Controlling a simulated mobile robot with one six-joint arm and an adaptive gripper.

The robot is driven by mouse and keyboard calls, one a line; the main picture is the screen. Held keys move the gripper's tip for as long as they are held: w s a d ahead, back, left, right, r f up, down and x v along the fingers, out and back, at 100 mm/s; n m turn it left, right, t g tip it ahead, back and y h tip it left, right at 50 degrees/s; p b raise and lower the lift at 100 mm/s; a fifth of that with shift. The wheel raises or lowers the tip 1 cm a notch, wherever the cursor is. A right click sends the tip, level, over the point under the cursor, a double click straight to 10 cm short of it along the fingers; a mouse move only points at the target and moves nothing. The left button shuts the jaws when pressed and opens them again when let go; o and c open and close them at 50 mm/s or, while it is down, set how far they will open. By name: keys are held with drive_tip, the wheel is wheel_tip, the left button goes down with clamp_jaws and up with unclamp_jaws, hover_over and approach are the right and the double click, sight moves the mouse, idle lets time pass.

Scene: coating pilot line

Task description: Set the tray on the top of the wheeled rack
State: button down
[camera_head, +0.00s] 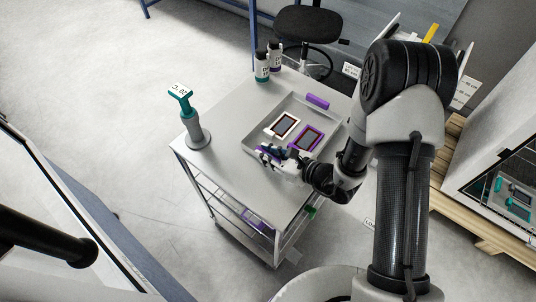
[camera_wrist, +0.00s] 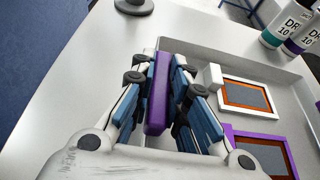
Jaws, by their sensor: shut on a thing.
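The shallow grey tray (camera_head: 292,107) is over the light grey top of the rack (camera_head: 222,158), toward its right side. I cannot tell whether it rests there or is held just above. It has a purple grip bar at its far end (camera_head: 317,101) and another at its near end (camera_wrist: 158,98). A white-framed panel (camera_head: 284,126) and a purple-framed panel (camera_head: 307,139) lie in it. My gripper (camera_head: 272,154) is at the near end, its fingers shut on the near purple bar. The gripper hides part of the tray's near edge.
A grey stand with a teal head (camera_head: 195,132) is on the rack's left side. Two bottles (camera_head: 262,67) (camera_head: 275,55) stand at its back corner. A black stool (camera_head: 307,25) is behind. A white cabinet (camera_head: 505,165) on wood is at right. The top's front left is bare.

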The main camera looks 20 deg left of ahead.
drive_tip(key=shift+f, duration=0.1)
drive_tip(key=c, duration=1.6)
unclamp_jaws()
drive_tip(key=shift+o, duration=0.2)
drive_tip(key=shift+s+d+r, duration=0.1)
drive_tip(key=shift+d+r, duration=0.2)
drive_tip(key=p+v, duration=0.2)
drive_tip(key=v, duration=0.9)
drive_tip(key=shift+s, duration=0.2)
